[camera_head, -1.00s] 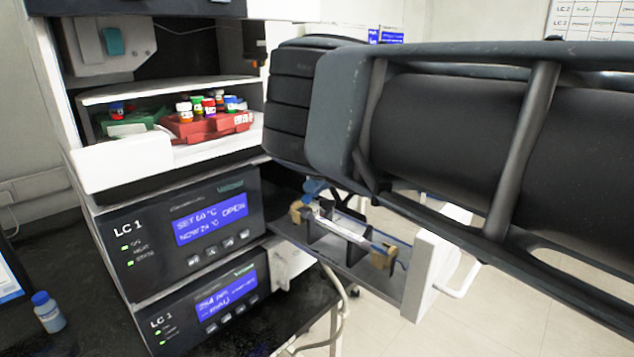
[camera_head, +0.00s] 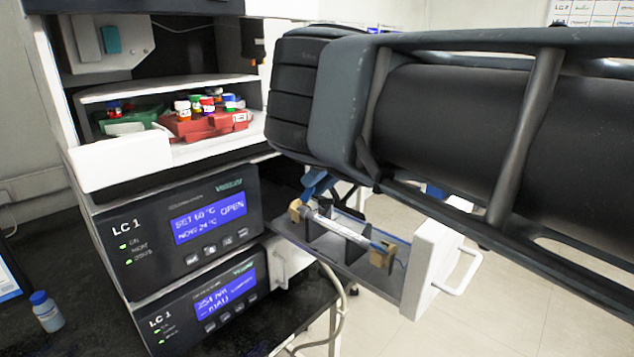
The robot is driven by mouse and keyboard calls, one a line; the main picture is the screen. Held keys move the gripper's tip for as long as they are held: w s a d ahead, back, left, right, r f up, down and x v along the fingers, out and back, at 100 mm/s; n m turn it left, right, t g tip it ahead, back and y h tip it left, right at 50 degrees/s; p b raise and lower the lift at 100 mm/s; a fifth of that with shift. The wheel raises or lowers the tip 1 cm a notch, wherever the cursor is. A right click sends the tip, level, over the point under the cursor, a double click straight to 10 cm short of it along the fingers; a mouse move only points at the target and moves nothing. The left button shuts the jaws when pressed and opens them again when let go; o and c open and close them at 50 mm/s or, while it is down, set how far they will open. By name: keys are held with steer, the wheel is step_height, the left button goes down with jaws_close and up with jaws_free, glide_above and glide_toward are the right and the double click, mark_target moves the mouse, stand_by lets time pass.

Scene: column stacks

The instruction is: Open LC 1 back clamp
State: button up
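The LC 1 column drawer (camera_head: 345,262) is pulled out to the right of the LC 1 unit, whose display (camera_head: 209,216) reads OPEN. A pale column (camera_head: 338,228) lies in it between dark holders, with a tan block at its back end (camera_head: 296,209) and another at its front end (camera_head: 381,256). A blue part (camera_head: 318,184) shows just above the back tan block; I cannot tell whether it belongs to the clamp. My dark arm reaches in from the right above the drawer. My gripper's fingers cannot be made out; my arm hides the space behind the back end.
The drawer's white front (camera_head: 428,270) with its handle (camera_head: 463,274) sticks out under my arm. A second LC 1 unit (camera_head: 205,305) is below. A red vial tray (camera_head: 195,127) sits in the open bay above. A blue-capped bottle (camera_head: 47,311) stands at lower left.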

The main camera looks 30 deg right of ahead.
steer(key=v, duration=0.7)
steer(key=shift+s+d, duration=0.1)
stand_by(0.4)
